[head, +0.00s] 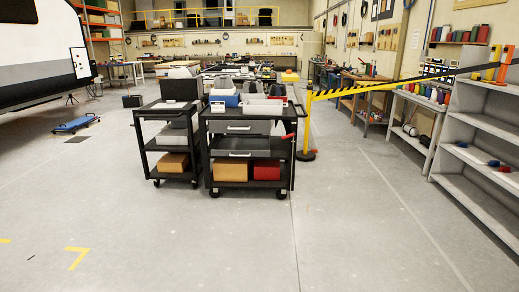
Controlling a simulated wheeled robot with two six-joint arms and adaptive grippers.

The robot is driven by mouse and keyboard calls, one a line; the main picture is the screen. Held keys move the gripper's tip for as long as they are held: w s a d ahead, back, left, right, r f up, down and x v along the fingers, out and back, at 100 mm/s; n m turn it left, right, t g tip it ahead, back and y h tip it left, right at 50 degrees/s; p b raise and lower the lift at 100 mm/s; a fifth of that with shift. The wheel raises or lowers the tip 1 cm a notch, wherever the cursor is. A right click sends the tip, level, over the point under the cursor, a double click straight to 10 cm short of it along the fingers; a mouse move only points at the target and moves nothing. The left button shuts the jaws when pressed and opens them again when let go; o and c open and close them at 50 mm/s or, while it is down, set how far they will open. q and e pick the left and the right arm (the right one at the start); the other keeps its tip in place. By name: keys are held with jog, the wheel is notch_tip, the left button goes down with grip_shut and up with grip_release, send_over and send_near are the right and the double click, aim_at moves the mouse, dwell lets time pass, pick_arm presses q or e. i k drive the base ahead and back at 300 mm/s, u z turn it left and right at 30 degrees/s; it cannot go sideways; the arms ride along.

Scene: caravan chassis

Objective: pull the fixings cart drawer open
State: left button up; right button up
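Two dark carts stand side by side on the floor ahead, some distance away in the head view. The right, wider cart (205,143) has two drawer fronts with pale handles: an upper drawer (240,128) and a lower drawer (240,154). The upper drawer looks closed; I cannot tell for sure whether the lower one is fully shut. I cannot tell by any label which cart is the fixings cart. The left cart (161,148) shows open shelves and no clear drawer front. Neither of my grippers is in view.
Bins and boxes sit on the cart tops and lower shelves. A yellow post (307,125) with a barrier belt stands right of the carts. Grey shelving (470,190) lines the right side. A blue dolly (77,123) lies at left. The floor before the carts is clear.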

aim_at(239, 125)
jog(key=u, duration=0.3)
jog(key=i, duration=2.95)
jog(key=z, duration=0.45)
jog(key=i, duration=2.1)
jog(key=z, duration=0.45)
